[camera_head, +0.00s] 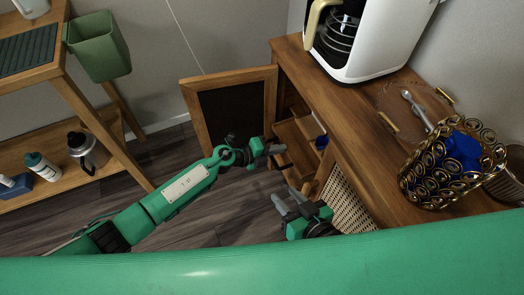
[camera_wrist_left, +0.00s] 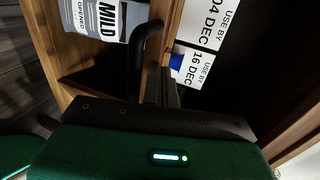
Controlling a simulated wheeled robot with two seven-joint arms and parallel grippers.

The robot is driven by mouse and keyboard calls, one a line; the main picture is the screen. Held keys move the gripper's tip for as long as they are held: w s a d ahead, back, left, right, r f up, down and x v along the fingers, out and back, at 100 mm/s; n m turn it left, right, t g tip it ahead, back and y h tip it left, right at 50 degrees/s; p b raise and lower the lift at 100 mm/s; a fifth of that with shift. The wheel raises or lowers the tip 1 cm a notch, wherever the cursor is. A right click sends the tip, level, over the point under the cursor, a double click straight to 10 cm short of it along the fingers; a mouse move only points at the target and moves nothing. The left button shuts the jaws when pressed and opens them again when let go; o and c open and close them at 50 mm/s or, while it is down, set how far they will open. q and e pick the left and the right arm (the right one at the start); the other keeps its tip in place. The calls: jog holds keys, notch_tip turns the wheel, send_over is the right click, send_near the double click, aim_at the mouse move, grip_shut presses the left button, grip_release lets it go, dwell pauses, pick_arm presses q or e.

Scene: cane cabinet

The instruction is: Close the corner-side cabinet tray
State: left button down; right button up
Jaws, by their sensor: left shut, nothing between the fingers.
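The wooden cabinet (camera_head: 345,145) stands right of centre, its framed door (camera_head: 228,108) swung open to the left. A wooden tray (camera_head: 291,137) shows out in the opening, with small packages on it. My left gripper (camera_head: 279,155) is shut and empty at the tray's front. In the left wrist view my left gripper (camera_wrist_left: 164,85) is close to the tray's wooden wall and labelled cartons (camera_wrist_left: 200,25); a dark bent bar is beside the fingers, and I cannot tell whether they touch. My right gripper (camera_head: 288,201) is open and empty, lower, beside the woven cane panel (camera_head: 345,202).
On the cabinet top stand a white coffee machine (camera_head: 385,40) and a gold ring basket (camera_head: 435,178) with blue contents. A wooden shelf (camera_head: 60,185) with bottles and a green bin (camera_head: 99,50) is at the left.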

aim_at(309, 140)
pick_arm(q)
jog(key=w+d, duration=0.1)
jog(key=d, duration=0.2)
jog(key=w+d, duration=0.1)
jog(key=d, duration=0.2)
jog(key=w+d, duration=0.1)
jog(key=d, duration=0.3)
jog(key=shift+w+d, duration=0.1)
jog(key=shift+w, duration=0.05)
jog(key=shift+w+d+b, duration=0.25)
jog(key=shift+d+b, duration=0.1)
jog(key=shift+d, duration=0.35)
pick_arm(e)
jog(key=shift+a+r+t, duration=0.1)
jog(key=shift+a+t, duration=0.15)
jog(key=shift+t, duration=0.05)
pick_arm(q)
jog(key=shift+a+r, duration=0.1)
